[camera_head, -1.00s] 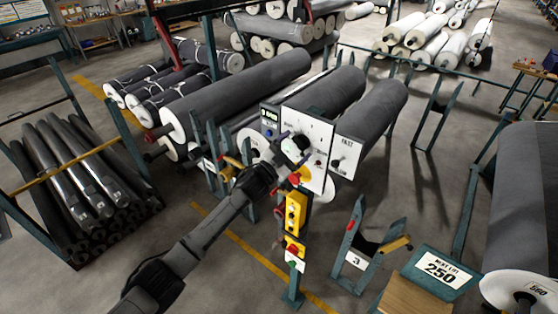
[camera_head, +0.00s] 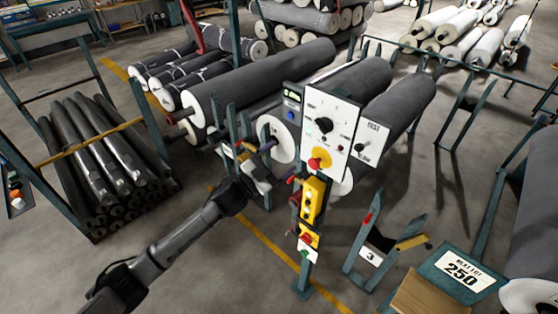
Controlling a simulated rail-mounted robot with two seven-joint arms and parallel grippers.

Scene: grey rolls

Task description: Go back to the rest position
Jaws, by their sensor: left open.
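My left arm comes in from the lower left. Its gripper (camera_head: 266,164) is open and empty, left of the control post and apart from the white control panel (camera_head: 343,104). The panel carries a black knob (camera_head: 323,125) and a red button on a yellow base (camera_head: 319,160). Below it on the post is a yellow box (camera_head: 312,200) with buttons. The fingers show small against the roll stands behind them. My right gripper is not in view.
Large grey rolls (camera_head: 262,76) lie on stands behind the panel. A rack of dark rolls (camera_head: 95,150) stands at left. A stand marked 3 (camera_head: 372,250) and a sign reading 250 (camera_head: 463,271) are at lower right. Floor at the lower middle is clear.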

